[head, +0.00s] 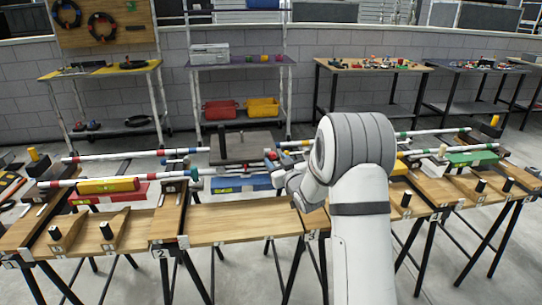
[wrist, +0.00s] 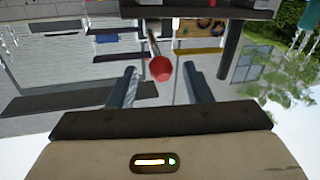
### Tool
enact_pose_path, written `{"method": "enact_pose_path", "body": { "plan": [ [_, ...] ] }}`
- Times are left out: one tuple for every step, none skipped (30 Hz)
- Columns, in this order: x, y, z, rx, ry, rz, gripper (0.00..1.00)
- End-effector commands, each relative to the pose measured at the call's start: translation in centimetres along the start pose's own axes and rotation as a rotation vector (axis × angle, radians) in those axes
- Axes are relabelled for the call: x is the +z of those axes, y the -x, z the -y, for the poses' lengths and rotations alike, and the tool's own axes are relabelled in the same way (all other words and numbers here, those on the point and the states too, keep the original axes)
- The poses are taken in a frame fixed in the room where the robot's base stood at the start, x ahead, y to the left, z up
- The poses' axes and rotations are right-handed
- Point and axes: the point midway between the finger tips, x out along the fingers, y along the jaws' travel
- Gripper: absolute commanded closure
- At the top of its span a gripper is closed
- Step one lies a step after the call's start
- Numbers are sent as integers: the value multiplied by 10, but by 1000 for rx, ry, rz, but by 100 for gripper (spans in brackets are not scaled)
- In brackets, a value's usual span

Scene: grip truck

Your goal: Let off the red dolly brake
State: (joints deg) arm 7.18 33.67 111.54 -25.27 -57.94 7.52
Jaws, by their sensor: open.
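A round red knob (wrist: 161,69) on a thin grey stem shows in the wrist view; it looks like the end of the brake lever. My gripper (wrist: 160,75) is open, with one finger on each side of the knob and a visible gap on both sides. I cannot tell whether the knob lies fully at fingertip depth. In the head view my arm reaches over the middle of the bench, and the small end of my gripper (head: 280,178) shows left of the wrist. The knob is hard to make out there.
A dark box-like platform (head: 235,147) stands behind the bench. A blue block (head: 241,184) lies left of my gripper, with yellow (head: 108,185) and red (head: 128,192) blocks farther left. White rails (head: 120,156) run along the bench. The front wooden plank (head: 240,222) is clear.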

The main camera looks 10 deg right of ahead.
Motion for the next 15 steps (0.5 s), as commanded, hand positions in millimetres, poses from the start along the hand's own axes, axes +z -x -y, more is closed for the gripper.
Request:
{"method": "enact_pose_path", "body": {
  "plan": [
    [1,-9,1,-2,0,0,55],
    [0,-14,1,-2,0,0,55],
    [0,-19,1,-1,0,-1,55],
    [0,-23,1,-1,0,-1,55],
    [0,-26,1,-1,0,0,55],
    [0,-30,1,0,0,1,55],
    [0,-32,1,0,0,1,55],
    [0,-34,1,0,0,1,55],
    [0,-36,1,0,0,0,55],
    [0,-37,1,0,0,0,55],
    [0,-38,1,0,0,0,55],
    [0,-38,1,0,0,0,55],
    [0,-39,1,0,0,1,55],
    [0,-39,1,0,0,1,55],
    [0,-39,1,0,0,1,55]
  ]
}}
